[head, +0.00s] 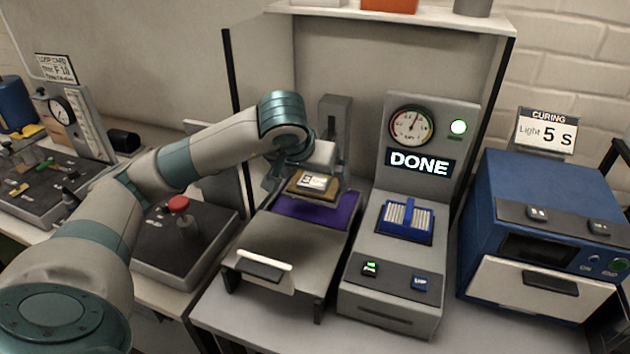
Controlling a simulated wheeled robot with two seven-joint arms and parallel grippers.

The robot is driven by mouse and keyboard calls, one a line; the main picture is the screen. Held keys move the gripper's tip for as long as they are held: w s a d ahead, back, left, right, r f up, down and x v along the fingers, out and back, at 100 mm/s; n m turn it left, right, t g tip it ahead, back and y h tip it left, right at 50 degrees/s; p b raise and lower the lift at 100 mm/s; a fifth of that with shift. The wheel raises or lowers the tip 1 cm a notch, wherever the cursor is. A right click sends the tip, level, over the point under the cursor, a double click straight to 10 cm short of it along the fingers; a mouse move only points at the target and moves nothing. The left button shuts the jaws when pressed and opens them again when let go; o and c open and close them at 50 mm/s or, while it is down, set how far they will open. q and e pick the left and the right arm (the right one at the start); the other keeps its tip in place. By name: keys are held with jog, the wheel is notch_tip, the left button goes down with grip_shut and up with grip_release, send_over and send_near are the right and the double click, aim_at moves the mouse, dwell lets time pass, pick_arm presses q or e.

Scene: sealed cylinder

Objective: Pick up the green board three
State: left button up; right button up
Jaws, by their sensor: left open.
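A small board (301,188) with a brown-gold edge and a white label lies over a purple pad (325,216) in the open drawer-like tray of a grey machine. Its label is too small to read, and I see no clear green on it. My left gripper (309,182) is open above the purple pad, with its fingers at either side of the board. I cannot tell whether the fingers touch it. The gripper body and wrist hide part of the board's far side. My right gripper is not in view.
A grey unit with a gauge (411,126), a "DONE" display (419,163) and a blue rack (404,221) stands to the right. Beyond it is a blue curing box (540,190). Side walls enclose the tray area.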

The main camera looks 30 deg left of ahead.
pick_arm(q)
jog(key=shift+w+f, duration=0.1)
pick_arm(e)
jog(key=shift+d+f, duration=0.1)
pick_arm(q)
jog(key=c, duration=1.1)
jog(key=shift+r, duration=0.8)
notch_tip(320, 180, up, 8)
jog(key=b, duration=0.2)
notch_tip(320, 180, up, 6)
send_over(314, 181)
jog(key=shift+r, duration=1.25)
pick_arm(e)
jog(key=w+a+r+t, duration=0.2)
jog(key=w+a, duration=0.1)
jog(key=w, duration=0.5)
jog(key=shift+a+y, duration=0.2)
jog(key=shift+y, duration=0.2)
